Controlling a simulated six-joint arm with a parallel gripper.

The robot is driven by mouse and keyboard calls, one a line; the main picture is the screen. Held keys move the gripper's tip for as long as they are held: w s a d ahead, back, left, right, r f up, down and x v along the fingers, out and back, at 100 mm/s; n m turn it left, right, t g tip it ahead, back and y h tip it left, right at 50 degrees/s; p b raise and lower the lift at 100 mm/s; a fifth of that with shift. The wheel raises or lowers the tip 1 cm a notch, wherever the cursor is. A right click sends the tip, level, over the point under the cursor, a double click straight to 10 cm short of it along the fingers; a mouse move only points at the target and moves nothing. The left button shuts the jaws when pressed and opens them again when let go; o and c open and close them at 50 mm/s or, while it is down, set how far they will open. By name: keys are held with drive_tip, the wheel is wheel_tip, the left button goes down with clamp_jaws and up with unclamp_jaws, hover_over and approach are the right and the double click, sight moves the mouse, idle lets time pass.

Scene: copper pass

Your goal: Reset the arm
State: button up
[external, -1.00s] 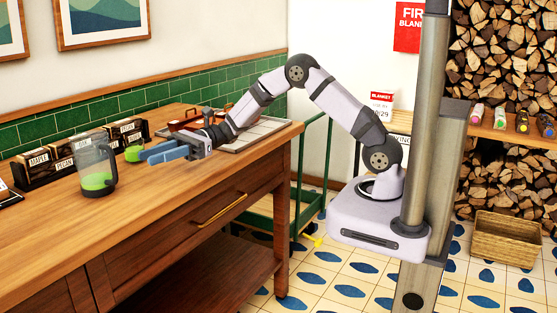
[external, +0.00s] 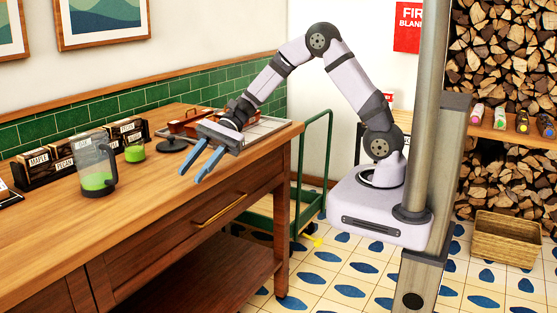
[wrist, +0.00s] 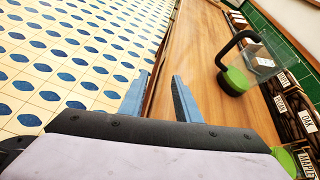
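My gripper (external: 203,165) has blue fingers that stand apart with nothing between them. It hangs above the front edge of the wooden counter (external: 160,205), tilted downward. In the wrist view the open fingers (wrist: 158,92) straddle the counter's edge, with tiled floor on the left. My arm is bent with its elbow raised high, and its base sits on the column at the right.
A clear jug (external: 97,168) with green liquid stands on the counter, left of my gripper. A tray (external: 258,130) lies at the counter's right end. A green cart (external: 318,170) stands beside the counter.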

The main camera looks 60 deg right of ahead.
drive_tip(key=s+d+n+h+p, duration=0.4)
drive_tip(key=s+d+n+h, duration=0.2)
drive_tip(key=s+d, duration=0.3)
drive_tip(key=s+d+n+h+p, duration=0.4)
drive_tip(key=s+d+n+h, duration=0.2)
drive_tip(key=d, duration=1.1)
drive_tip(key=shift+s+n+h, duration=0.4)
drive_tip(key=shift+s+n, duration=0.9)
drive_tip(key=shift+s, duration=0.35)
drive_tip(key=shift+r, duration=0.1)
